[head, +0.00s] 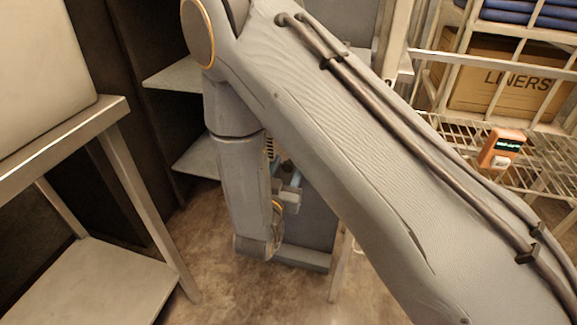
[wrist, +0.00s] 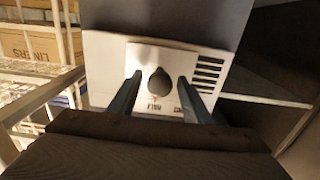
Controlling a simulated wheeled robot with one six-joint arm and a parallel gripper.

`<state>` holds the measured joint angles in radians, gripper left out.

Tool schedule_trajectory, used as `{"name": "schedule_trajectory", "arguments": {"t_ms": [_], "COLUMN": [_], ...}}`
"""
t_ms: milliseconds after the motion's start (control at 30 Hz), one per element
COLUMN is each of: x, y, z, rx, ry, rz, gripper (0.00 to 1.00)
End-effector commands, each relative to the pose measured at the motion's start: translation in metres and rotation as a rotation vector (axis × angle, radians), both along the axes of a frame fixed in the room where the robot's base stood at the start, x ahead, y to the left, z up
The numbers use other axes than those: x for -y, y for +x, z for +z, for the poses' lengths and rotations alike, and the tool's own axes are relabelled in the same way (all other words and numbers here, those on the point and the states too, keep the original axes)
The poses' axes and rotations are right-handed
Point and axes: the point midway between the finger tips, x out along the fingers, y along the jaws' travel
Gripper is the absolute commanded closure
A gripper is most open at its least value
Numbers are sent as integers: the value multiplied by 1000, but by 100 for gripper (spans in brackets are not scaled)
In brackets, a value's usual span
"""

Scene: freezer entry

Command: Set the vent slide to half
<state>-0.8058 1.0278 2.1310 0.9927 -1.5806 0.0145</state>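In the wrist view a pale vent panel (wrist: 108,62) carries a dark, rounded knob (wrist: 160,81) on a lighter plate, which looks like the vent slide's handle. Small lettering below the knob looks like an upside-down "HALF", with a faint reddish mark near it. More lettering at the right is partly hidden by a finger. Dark slots (wrist: 208,72) lie right of the plate. My gripper (wrist: 160,84) is open, one finger on each side of the knob, with gaps visible between. Whether the fingers reach the knob's depth I cannot tell. In the head view my arm mostly hides this spot.
A metal table (head: 75,135) with a lower shelf stands at the left. Grey shelves (head: 190,75) are behind my arm. At the right a wire rack (head: 540,165) holds a box marked LINERS (head: 515,80) and an orange device (head: 502,148). Some floor (head: 215,285) is clear.

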Motion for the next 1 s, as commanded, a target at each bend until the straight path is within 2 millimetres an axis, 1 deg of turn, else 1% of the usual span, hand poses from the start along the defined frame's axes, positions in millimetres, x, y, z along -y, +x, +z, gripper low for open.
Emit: {"name": "schedule_trajectory", "arguments": {"t_ms": [167,267,600,700,833,1000], "x": [1,-1,-12,-14,-14,-14], "y": [0,-7,-59,-69,-76,-77], "z": [0,0,0,0,0,0], "rx": [0,-1,-1,-1,0,0], "ry": [0,-1,-2,-1,0,0], "rz": [-1,1,3,2,0,-1], "gripper": [55,55,55,55,55,55]}}
